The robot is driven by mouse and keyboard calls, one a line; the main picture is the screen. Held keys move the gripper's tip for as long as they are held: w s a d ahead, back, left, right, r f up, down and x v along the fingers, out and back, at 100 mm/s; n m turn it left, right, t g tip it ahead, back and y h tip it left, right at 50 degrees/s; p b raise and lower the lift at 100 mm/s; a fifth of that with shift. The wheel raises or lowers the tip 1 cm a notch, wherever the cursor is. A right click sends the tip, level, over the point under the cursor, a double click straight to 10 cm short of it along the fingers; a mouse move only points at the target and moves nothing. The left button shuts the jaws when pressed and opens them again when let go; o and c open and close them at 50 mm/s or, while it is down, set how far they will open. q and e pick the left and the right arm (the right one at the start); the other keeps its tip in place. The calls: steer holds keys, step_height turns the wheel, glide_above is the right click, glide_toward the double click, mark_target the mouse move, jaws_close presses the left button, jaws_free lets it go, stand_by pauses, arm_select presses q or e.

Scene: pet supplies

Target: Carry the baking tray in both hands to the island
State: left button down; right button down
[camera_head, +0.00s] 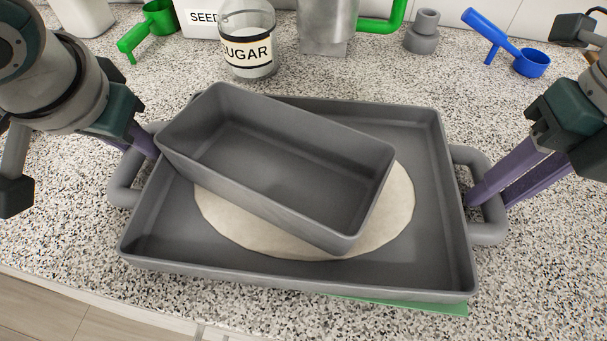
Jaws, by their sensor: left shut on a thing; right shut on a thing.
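The grey baking tray (300,278) is at the middle of the speckled counter, with a looped handle at each end. A grey loaf pan (270,160) sits slantwise in it on a pale round disc (236,222). My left gripper (146,150) is shut on the tray's left handle; its fingertips are partly hidden behind the handle and rim. My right gripper (484,200) is shut on the tray's right handle. I cannot tell whether the tray touches the counter.
A sugar jar (247,50), a grey metal container (327,25), a green scoop (150,28), a blue scoop (510,47) and a small grey stacked piece (423,35) stand behind the tray. A green flat thing (425,307) shows under its front right edge. The counter's front edge (100,300) is close.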

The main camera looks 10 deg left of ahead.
arm_select(q)
steer(key=shift+r, duration=0.1)
arm_select(e)
steer(key=shift+r, duration=0.1)
